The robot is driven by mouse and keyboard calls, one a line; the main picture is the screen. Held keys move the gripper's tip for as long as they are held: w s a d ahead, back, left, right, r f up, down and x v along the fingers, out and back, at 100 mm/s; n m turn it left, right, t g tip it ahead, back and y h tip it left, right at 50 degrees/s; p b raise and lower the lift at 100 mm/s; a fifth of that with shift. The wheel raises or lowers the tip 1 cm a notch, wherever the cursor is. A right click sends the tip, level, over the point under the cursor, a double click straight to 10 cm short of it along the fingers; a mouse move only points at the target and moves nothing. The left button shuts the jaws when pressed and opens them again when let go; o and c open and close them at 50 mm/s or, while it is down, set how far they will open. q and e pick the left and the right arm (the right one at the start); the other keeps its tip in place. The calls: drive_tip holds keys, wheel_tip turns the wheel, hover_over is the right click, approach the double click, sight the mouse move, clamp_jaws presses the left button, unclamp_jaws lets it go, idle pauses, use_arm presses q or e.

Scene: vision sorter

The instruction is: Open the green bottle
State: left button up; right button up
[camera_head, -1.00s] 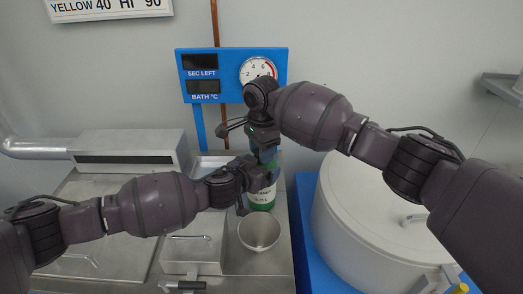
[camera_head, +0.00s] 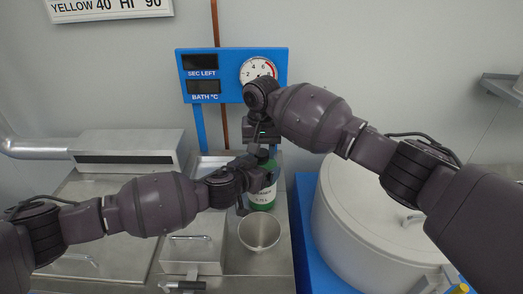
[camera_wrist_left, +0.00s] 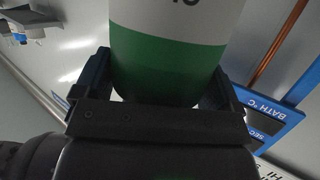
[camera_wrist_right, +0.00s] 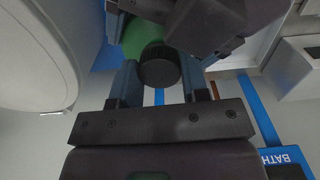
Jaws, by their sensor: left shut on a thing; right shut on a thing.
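The green bottle (camera_head: 262,195) with a white label stands upright on the steel counter, behind the metal cup. My left gripper (camera_head: 256,180) is shut around the bottle's body from the left. The left wrist view shows the bottle's green and white side (camera_wrist_left: 165,65) between the two fingers. My right gripper (camera_head: 264,150) points down over the bottle's top and is shut on its dark cap. The cap (camera_wrist_right: 160,68) shows between the blue fingers in the right wrist view, with green bottle behind it. Whether the cap is loose on the neck cannot be told.
The metal cup (camera_head: 259,232) stands open and close in front of the bottle. A blue-framed panel (camera_head: 234,68) with displays and a dial rises behind. A large white round vessel (camera_head: 365,225) stands at the right. A steel lidded box (camera_head: 192,250) is left of the cup.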

drive_tip(key=o, duration=1)
drive_tip(key=shift+r, duration=2.25)
drive_tip(key=shift+c, duration=0.2)
wheel_tip(320, 180, up, 3)
drive_tip(key=m, duration=0.3)
drive_tip(key=shift+f, duration=0.2)
drive_tip(key=shift+r+m, duration=0.35)
drive_tip(key=shift+m, duration=0.45)
drive_tip(key=shift+f, duration=3.9)
drive_tip(key=shift+c, duration=0.5)
